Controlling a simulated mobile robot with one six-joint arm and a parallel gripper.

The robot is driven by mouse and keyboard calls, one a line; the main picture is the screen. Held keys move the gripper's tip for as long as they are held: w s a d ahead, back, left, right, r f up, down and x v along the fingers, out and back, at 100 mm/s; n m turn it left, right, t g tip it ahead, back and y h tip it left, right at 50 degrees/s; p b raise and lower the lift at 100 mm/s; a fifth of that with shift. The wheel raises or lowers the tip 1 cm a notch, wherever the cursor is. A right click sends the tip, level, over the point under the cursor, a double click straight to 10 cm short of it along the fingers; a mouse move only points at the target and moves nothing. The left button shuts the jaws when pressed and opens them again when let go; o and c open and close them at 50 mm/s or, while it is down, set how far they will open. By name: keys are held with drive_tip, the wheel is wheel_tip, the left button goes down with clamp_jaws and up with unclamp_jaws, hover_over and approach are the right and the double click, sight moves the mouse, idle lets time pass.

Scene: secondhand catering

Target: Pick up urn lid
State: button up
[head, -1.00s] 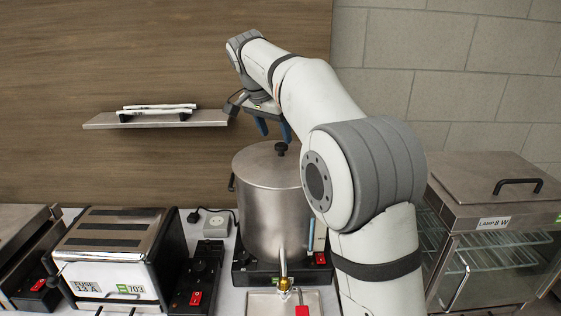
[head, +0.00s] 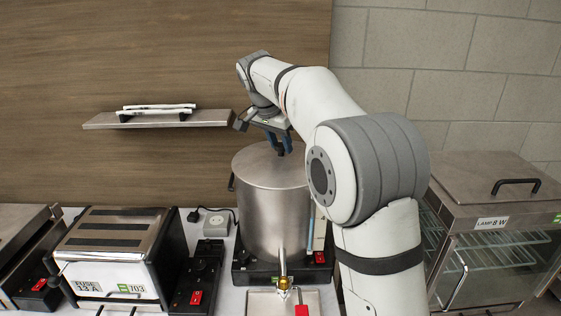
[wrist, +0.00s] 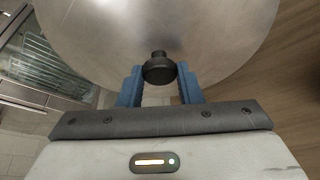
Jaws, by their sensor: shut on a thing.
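The urn (head: 272,215) is a tall steel cylinder with a tap at its front. Its steel lid (head: 258,163) lies on top, and in the wrist view the lid (wrist: 225,40) fills the upper middle. The lid's black knob (wrist: 159,68) sits between the blue fingers of my gripper (wrist: 160,84). In the head view my gripper (head: 280,146) is above the lid, shut on the knob, which the fingers largely hide. The lid appears seated on the urn; I see no gap.
A toaster (head: 113,252) stands left of the urn, and a glass-sided warming cabinet (head: 490,225) stands at right. A wall shelf (head: 160,120) with white items is at upper left. A drip tray (head: 265,303) lies below the urn's tap.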

clamp_jaws()
drive_tip(key=shift+r, duration=0.15)
